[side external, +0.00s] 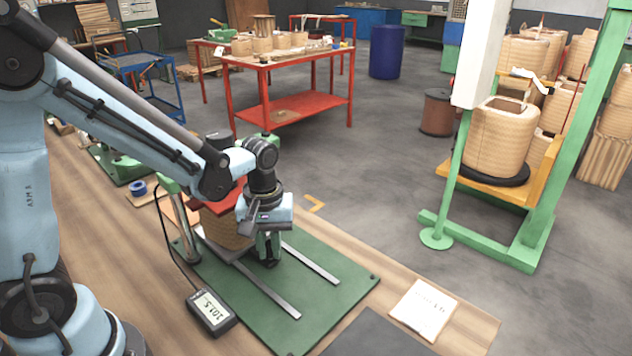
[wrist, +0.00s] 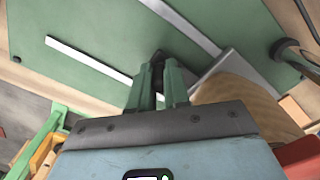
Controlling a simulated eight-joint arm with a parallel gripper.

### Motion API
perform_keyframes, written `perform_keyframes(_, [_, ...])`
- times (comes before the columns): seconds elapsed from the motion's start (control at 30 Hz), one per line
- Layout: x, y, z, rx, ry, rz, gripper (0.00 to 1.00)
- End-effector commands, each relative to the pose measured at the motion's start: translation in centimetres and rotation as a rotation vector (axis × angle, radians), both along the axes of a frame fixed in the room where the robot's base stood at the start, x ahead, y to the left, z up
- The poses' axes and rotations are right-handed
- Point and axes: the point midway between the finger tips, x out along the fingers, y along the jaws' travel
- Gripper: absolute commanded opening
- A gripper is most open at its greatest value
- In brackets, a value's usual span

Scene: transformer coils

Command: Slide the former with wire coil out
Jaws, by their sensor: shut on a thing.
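The former with wire coil (side external: 228,228) is a tan wound block. It stands at the rear of the green base plate (side external: 330,262), under a red top piece (side external: 222,204). In the wrist view, part of the tan coil (wrist: 240,92) shows at the right, with a grey metal plate (wrist: 215,70) along its edge. My gripper (side external: 268,258) is low over the plate, on the near right side of the coil. In the wrist view, its green fingers (wrist: 158,68) are close together around a small dark handle-like piece. How that piece joins the former is hidden.
Two flat metal rails (side external: 312,264) run along the green plate toward the front, and their front stretch is clear. A meter with a cable (side external: 212,310) lies left of the plate. A paper sheet (side external: 424,308) lies at the right. A green stand (side external: 525,235) stands beyond the bench.

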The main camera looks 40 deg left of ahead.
Motion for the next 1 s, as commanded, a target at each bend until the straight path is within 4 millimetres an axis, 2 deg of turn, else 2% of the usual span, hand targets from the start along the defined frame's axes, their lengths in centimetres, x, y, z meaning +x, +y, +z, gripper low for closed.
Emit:
perform_keyframes(0.17, [0.0,-0.5,0.0,0.001,0.001,-0.002,0.00])
perform_keyframes(0.27, [0.0,-1.6,0.0,0.001,0.001,-0.005,0.00])
perform_keyframes(0.8, [0.0,-12.8,0.0,0.000,0.001,-0.006,0.00])
perform_keyframes(1.0, [0.0,-15.6,0.0,0.000,0.001,-0.004,0.00])
